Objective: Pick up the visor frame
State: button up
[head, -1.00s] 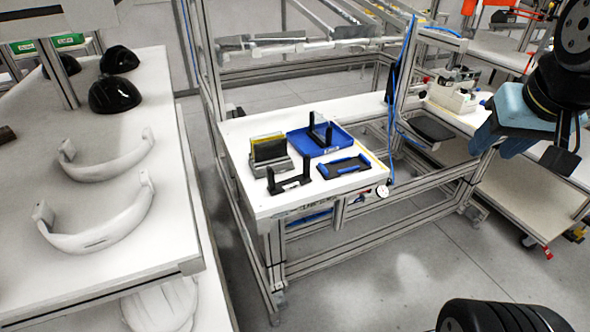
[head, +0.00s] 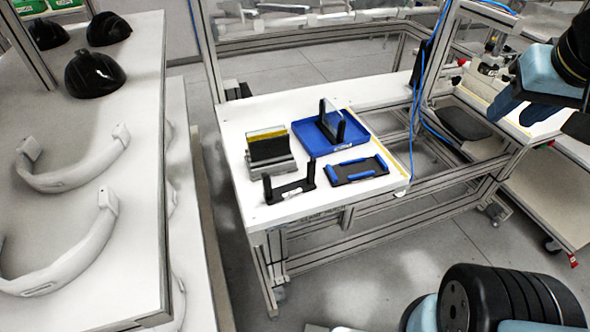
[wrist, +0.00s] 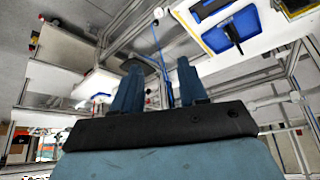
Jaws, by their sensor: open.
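The pictures do not settle which item is the visor frame. Two white curved bands, the far one (head: 75,170) and the near one (head: 70,255), lie on the left table and look like frames. On the middle bench, a black U-shaped bracket (head: 289,187) stands at the front edge, and another dark upright frame (head: 331,122) stands in a blue tray (head: 372,145). My gripper (head: 520,108) is at the right, away from all of these. In the wrist view its two blue fingers (wrist: 159,85) are apart with nothing between them.
A grey holder with dark plates (head: 268,155) and a blue-black flat piece (head: 357,170) are also on the middle bench. Black helmet shells (head: 94,74) sit on the left table. Metal posts and blue cables rise behind the bench. The floor before it is clear.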

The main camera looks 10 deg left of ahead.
jog(key=n+g, duration=0.6)
jog(key=n, duration=0.1)
send_near(313, 158)
jog(key=f, duration=1.2)
jog(key=shift+s+f, duration=0.25)
grip_shut()
